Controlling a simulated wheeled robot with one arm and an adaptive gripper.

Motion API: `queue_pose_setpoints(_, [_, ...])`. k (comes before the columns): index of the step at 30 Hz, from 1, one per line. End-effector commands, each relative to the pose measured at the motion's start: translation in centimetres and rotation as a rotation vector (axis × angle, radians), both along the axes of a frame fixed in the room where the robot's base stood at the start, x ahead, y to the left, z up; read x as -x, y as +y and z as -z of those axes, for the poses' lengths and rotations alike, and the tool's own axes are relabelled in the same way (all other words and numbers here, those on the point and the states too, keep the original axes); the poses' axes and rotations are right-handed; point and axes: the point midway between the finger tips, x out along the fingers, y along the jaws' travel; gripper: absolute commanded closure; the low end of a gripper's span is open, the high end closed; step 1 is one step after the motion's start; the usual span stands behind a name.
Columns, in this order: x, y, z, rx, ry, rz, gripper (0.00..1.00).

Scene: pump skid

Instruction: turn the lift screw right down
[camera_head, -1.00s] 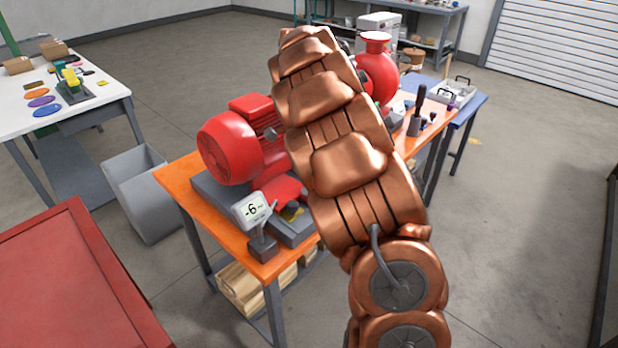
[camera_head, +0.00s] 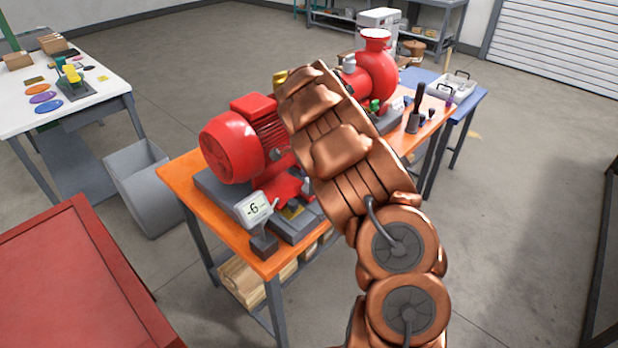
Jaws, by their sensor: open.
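The red motor (camera_head: 232,146) sits on a dark grey base plate (camera_head: 222,196) on the orange bench (camera_head: 178,178). The red pump (camera_head: 377,72) stands at the far end. I cannot make out the lift screw; it is too small to tell or hidden. My copper arm crosses in front of the motor's right side and the middle of the skid.
A white table (camera_head: 100,98) with coloured discs stands at left, with a grey bin (camera_head: 138,182) beside it. A red cabinet top (camera_head: 75,275) is at near left. A dark upright tool (camera_head: 416,108) and a blue table (camera_head: 475,98) are at right. Floor at right is clear.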

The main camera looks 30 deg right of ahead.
Motion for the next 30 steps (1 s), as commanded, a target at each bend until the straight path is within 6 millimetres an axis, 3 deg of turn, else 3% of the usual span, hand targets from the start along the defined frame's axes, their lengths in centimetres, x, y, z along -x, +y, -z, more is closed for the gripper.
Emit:
queue_pose_setpoints(10, [0.0,-0.04,0.35,0.002,-0.002,0.001,0.28])
queue_pose_setpoints(27, [0.03,-0.02,0.33,0.001,-0.001,0.001,0.87])
queue_pose_setpoints(30, [0.02,-0.02,0.35,0.001,-0.001,-0.002,0.87])
